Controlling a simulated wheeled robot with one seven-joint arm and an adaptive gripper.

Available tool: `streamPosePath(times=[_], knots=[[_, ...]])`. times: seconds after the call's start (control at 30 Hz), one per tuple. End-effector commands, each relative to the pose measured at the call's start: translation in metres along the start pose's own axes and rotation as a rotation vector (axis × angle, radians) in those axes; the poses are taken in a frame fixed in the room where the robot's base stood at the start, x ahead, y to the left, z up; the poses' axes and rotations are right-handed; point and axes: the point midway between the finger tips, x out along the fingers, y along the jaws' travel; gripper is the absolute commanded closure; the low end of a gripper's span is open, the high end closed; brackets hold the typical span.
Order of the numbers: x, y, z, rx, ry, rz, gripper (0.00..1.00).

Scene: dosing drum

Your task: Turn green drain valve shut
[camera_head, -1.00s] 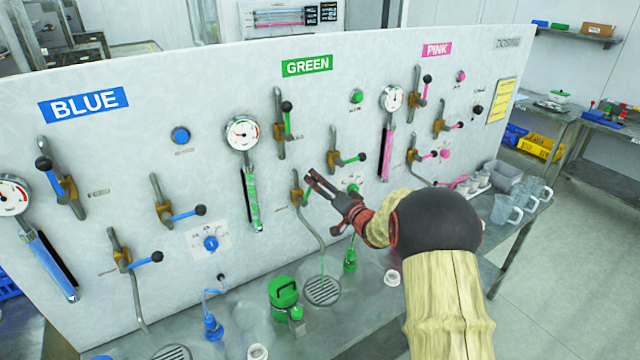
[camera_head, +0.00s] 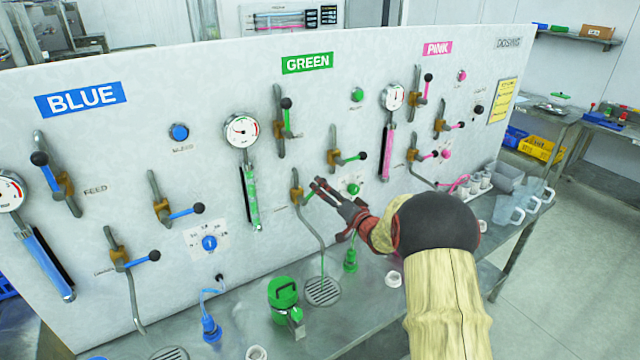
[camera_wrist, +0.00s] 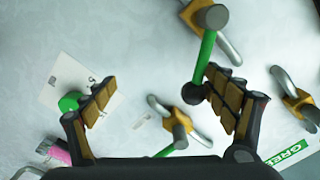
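The green drain valve (camera_head: 296,194) is the lower left valve of the green section, with a bent pipe running down from it. A thin green streak (camera_head: 323,264) shows between the pipe end and the drain grate (camera_head: 322,291). In the wrist view the drain valve's green lever (camera_wrist: 204,62) runs down to a black ball (camera_wrist: 193,93). My gripper (camera_head: 315,186) is at this lever and covers its end in the head view. In the wrist view my gripper (camera_wrist: 160,98) is open, with the ball between the fingers, close to the right one. I cannot tell whether they touch.
Another green-lever valve (camera_head: 334,158) is just above my gripper, and a green knob (camera_head: 352,188) is to its right. A green container (camera_head: 284,296) stands on the bench below. Pink valves and clear jugs (camera_head: 508,209) are to the right.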

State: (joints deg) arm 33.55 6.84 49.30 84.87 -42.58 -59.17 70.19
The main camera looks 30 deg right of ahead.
Motion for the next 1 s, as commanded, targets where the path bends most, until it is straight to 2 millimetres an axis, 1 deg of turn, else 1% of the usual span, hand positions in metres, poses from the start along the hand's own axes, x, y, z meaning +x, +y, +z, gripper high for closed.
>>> streamPosePath(times=[0.03, 0.27, 0.6, 1.0], knots=[[0.0, 0.003, 0.002, 0.0, 0.0, 0.001, 0.15], [0.0, 0.007, 0.005, 0.0, 0.0, 0.0, 0.15], [0.0, 0.022, 0.019, 0.0, -0.002, 0.002, 0.15], [0.0, 0.018, 0.017, 0.0, 0.0, 0.0, 0.15]])
